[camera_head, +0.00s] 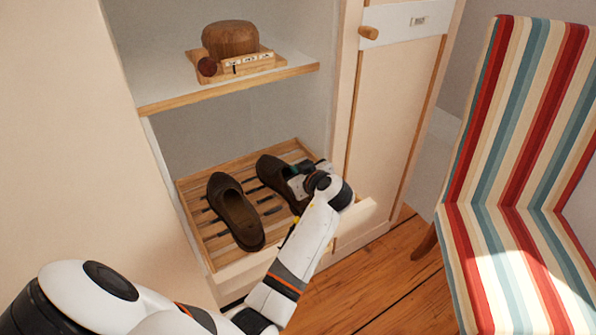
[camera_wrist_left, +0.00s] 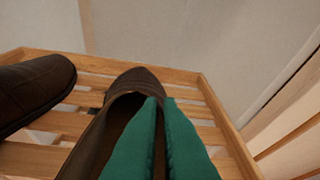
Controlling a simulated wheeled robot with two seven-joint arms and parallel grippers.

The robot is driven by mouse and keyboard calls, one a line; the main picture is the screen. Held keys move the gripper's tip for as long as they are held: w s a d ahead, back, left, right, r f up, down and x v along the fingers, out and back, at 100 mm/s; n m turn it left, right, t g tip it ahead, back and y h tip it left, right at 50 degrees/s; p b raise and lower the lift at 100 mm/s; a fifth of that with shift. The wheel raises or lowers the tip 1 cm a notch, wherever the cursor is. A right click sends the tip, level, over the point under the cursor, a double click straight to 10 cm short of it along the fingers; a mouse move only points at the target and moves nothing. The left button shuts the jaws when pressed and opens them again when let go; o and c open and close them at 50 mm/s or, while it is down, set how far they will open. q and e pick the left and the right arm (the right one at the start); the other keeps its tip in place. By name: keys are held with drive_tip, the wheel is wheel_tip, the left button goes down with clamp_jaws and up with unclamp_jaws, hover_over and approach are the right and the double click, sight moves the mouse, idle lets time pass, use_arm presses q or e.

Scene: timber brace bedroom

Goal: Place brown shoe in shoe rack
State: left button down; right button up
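Two brown shoes lie side by side on the slatted wooden shoe rack (camera_head: 190,215) at the bottom of the cupboard. The left brown shoe (camera_head: 235,212) lies free; its toe shows at the left of the wrist view (camera_wrist_left: 35,88). The right brown shoe (camera_head: 270,170) points its toe to the back of the rack; it fills the middle of the wrist view (camera_wrist_left: 130,82). My left gripper (camera_head: 292,172) is at this shoe's right side. Its green fingers (camera_wrist_left: 161,120) are close together, pinching the shoe's side wall at the opening. My right gripper is out of view.
A shelf above the rack holds a round wooden object (camera_head: 230,39) on a wooden tray (camera_head: 262,66). A cupboard door (camera_head: 395,110) stands to the right. A striped chair (camera_head: 515,120) is at the far right, over a wooden floor.

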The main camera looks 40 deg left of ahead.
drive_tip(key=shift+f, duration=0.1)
use_arm(q)
drive_tip(key=c, duration=1.6)
unclamp_jaws()
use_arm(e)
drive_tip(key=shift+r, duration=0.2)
use_arm(q)
drive_tip(key=shift+d+r, duration=0.1)
drive_tip(key=shift+r, duration=0.05)
drive_tip(key=v, duration=0.7)
drive_tip(key=shift+s+d, duration=0.1)
drive_tip(key=shift+s, duration=0.05)
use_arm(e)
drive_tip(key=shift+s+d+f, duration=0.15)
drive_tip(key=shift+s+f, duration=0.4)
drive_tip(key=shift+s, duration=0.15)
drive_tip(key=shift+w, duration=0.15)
